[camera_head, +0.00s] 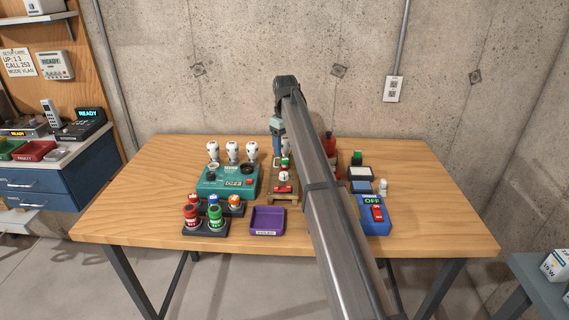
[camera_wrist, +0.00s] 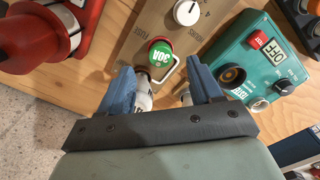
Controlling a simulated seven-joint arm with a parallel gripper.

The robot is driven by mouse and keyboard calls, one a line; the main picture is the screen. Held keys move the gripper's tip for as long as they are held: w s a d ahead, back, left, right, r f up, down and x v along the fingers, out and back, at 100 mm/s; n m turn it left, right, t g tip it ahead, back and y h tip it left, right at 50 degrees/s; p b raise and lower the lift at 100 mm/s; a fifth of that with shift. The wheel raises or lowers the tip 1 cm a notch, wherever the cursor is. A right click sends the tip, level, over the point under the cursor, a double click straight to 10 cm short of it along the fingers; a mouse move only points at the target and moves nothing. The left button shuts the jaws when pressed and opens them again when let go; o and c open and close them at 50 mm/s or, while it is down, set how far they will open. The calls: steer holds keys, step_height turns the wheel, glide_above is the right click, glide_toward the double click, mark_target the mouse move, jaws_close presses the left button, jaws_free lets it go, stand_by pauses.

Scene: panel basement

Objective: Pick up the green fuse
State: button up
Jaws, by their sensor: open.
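A round green fuse (camera_wrist: 160,53) marked 30A sits in the tan panel in the wrist view. In the head view its green top (camera_head: 284,162) shows on the wooden panel (camera_head: 284,197), just below my gripper (camera_head: 278,147). In the wrist view my gripper (camera_wrist: 162,86) is open, with one blue finger on each side of the fuse's near side. White parts show between and behind the fingers; contact cannot be told. Another green-topped piece (camera_head: 214,217) stands in the black rack at the front left.
A teal box (camera_head: 228,181) stands left of the panel, with several white bulbs behind it. A purple tray (camera_head: 267,220) lies in front. A blue switch box (camera_head: 373,214) and red equipment (camera_head: 330,147) are to the right. The table's far right is clear.

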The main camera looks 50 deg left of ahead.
mark_target(285, 159)
step_height(285, 159, down, 5)
steer(key=shift+a+r, duration=0.1)
steer(key=shift+c, duration=0.2)
steer(key=c, duration=1.1)
